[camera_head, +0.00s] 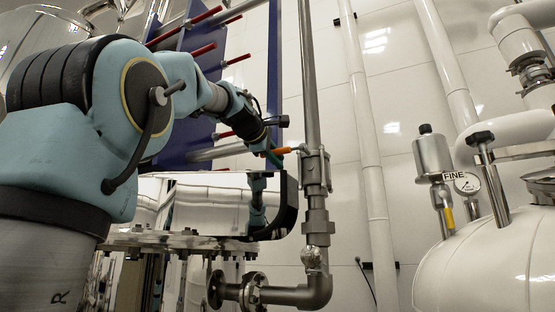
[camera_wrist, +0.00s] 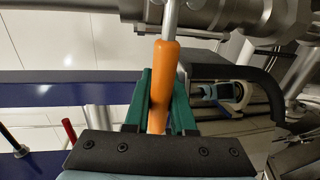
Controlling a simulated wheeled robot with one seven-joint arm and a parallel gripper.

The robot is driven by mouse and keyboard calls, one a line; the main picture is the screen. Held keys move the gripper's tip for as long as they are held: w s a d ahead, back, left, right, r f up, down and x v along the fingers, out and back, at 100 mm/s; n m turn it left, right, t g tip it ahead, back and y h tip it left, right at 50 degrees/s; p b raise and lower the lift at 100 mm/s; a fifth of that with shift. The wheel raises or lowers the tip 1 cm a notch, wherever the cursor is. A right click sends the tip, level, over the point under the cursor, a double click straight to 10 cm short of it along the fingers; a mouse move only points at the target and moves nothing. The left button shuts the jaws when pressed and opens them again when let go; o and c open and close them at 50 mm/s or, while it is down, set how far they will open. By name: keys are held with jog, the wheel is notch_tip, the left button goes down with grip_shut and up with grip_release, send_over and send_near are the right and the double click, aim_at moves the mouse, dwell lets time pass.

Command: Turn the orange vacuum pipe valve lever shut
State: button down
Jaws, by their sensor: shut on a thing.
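The orange valve lever (camera_wrist: 165,70) is in the middle of the wrist view, its metal stem running up to the grey pipe valve (camera_wrist: 188,14). My gripper (camera_wrist: 162,85) has its green fingers on either side of the orange handle and is shut on it. In the head view the orange lever (camera_head: 285,151) sticks out to the left of the valve (camera_head: 315,172) on the vertical vacuum pipe (camera_head: 309,80), lying nearly level. My gripper (camera_head: 274,157) meets its outer end from the left. The part of the handle inside the fingers is partly hidden.
A blue frame (camera_head: 274,60) with red-tipped rods (camera_head: 206,15) stands behind my arm. A black curved bar (camera_head: 287,205) passes just below the lever. A white tank (camera_head: 480,262) with a gauge (camera_head: 467,183) is at the right. Open space lies between the pipe and the tank.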

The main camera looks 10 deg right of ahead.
jog(key=c, duration=0.8)
grip_release()
jog(key=shift+f, duration=0.25)
jog(key=shift+o, duration=0.2)
jog(key=shift+r, duration=0.1)
